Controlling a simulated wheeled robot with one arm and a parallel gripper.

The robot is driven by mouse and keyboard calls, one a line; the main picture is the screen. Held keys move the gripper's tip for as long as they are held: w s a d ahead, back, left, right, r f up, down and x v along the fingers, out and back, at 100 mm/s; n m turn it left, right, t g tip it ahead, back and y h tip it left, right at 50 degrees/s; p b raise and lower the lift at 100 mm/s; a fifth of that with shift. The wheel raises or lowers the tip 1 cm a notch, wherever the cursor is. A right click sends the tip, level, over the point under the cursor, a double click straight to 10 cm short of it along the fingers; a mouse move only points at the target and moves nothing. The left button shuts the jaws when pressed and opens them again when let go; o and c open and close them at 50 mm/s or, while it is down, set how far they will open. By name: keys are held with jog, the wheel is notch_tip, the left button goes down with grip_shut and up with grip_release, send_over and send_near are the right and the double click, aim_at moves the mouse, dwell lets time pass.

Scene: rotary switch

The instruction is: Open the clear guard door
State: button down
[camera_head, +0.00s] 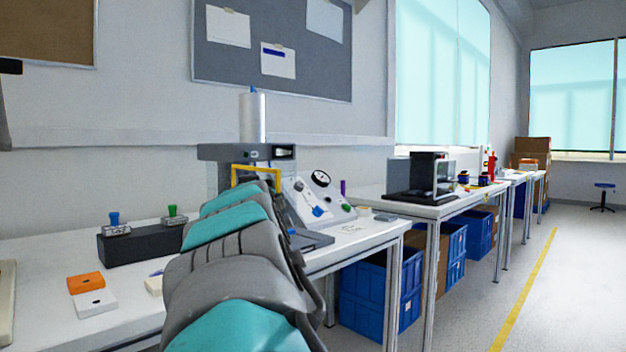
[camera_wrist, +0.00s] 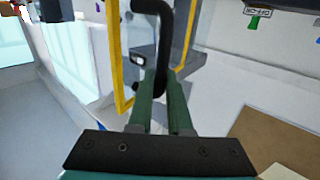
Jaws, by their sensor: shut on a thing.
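The clear guard door shows by its yellow frame (camera_head: 256,168) on the front of the grey press (camera_head: 236,152). In the wrist view, its yellow frame (camera_wrist: 116,60) stands just beyond my fingers. A black curved handle (camera_wrist: 166,14) runs from the frame down between my fingers. My gripper (camera_wrist: 161,88), with two green fingers, is shut on this handle. The clear panel itself is hard to make out. In the head view my arm covers the gripper, the handle and the lower part of the door.
The white bench (camera_head: 40,235) holds a dark block (camera_head: 140,246) with stamps, an orange block (camera_head: 86,283) and a white block (camera_head: 95,303) left of my arm. A control panel with a gauge (camera_head: 320,178) stands right of the press. Blue bins (camera_head: 380,295) are under the benches.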

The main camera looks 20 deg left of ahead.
jog(key=shift+s+a+m+h+p, duration=0.45)
jog(key=shift+h+p, duration=0.15)
jog(key=shift+p, duration=0.3)
jog(key=shift+w+d+f+t, duration=0.1)
jog(key=shift+w+f+t, duration=0.05)
jog(key=shift+t, duration=0.15)
jog(key=c, duration=1.1)
grip_release()
jog(key=shift+d+n+y+b, duration=0.1)
jog(key=shift+n+y+b, duration=0.2)
jog(key=shift+b, duration=0.6)
